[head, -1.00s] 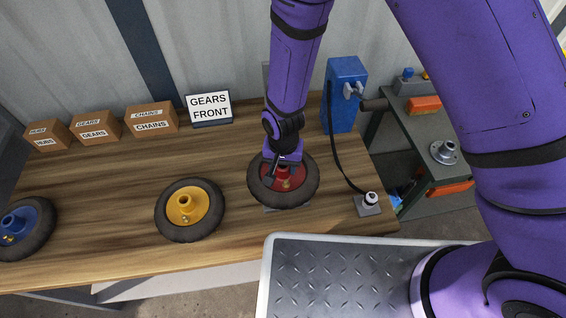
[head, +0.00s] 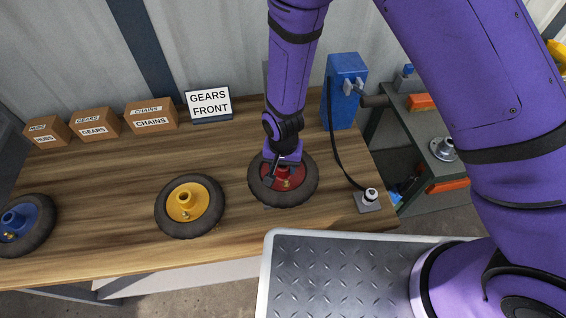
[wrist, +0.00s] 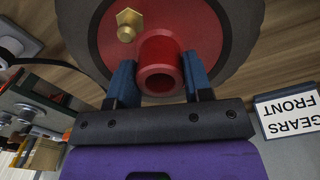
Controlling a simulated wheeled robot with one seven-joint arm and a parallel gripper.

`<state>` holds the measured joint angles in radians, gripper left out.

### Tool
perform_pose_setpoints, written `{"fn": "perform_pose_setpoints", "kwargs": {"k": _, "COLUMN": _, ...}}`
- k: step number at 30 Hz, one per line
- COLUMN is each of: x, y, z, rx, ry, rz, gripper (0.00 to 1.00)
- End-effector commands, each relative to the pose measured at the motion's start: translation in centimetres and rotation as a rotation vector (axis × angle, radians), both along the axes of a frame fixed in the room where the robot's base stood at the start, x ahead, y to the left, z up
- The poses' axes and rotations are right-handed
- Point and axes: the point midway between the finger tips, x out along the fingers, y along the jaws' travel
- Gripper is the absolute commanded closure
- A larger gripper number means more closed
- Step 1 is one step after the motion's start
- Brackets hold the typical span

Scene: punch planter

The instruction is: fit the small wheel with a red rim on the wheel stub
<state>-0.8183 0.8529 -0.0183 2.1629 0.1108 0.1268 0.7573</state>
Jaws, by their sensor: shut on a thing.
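The small wheel with the red rim (head: 256,190) has a dark tyre and lies near the right end of the wooden bench. My gripper (head: 281,168) is over its middle. In the wrist view my gripper (wrist: 157,66) is shut on the red hub tube (wrist: 158,82), one blue-grey finger on each side. A brass fitting (wrist: 128,24) stands on the rim beside the tube. I cannot tell whether the wheel touches the bench. A grey metal flanged stub (head: 443,150), possibly the wheel stub, is on the green side table at right.
A wheel with a yellow rim (head: 188,202) and one with a blue rim (head: 18,219) lie to the left. A blue post (head: 344,92) with a black hose and a small grey stand (head: 368,203) are to the right. Cardboard boxes (head: 94,122) and a sign (head: 209,104) line the back.

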Motion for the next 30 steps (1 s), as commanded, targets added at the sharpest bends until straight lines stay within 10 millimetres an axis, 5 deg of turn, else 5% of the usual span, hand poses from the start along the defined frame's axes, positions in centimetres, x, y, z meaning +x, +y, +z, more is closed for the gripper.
{"fn": "perform_pose_setpoints", "kwargs": {"k": 24, "x": 0.0, "y": 0.0, "z": -1.4, "rx": 0.001, "ry": -0.001, "rz": 0.0, "gripper": 1.0}}
{"fn": "perform_pose_setpoints", "kwargs": {"k": 25, "x": 0.0, "y": 0.0, "z": -1.3, "rx": 0.001, "ry": -0.001, "rz": 0.0, "gripper": 0.47}}
{"fn": "perform_pose_setpoints", "kwargs": {"k": 28, "x": 0.0, "y": 0.0, "z": -1.3, "rx": 0.001, "ry": -0.001, "rz": 0.0, "gripper": 0.24}}
{"fn": "perform_pose_setpoints", "kwargs": {"k": 30, "x": 0.0, "y": 0.0, "z": -1.4, "rx": 0.001, "ry": 0.0, "rz": 0.0, "gripper": 0.24}}
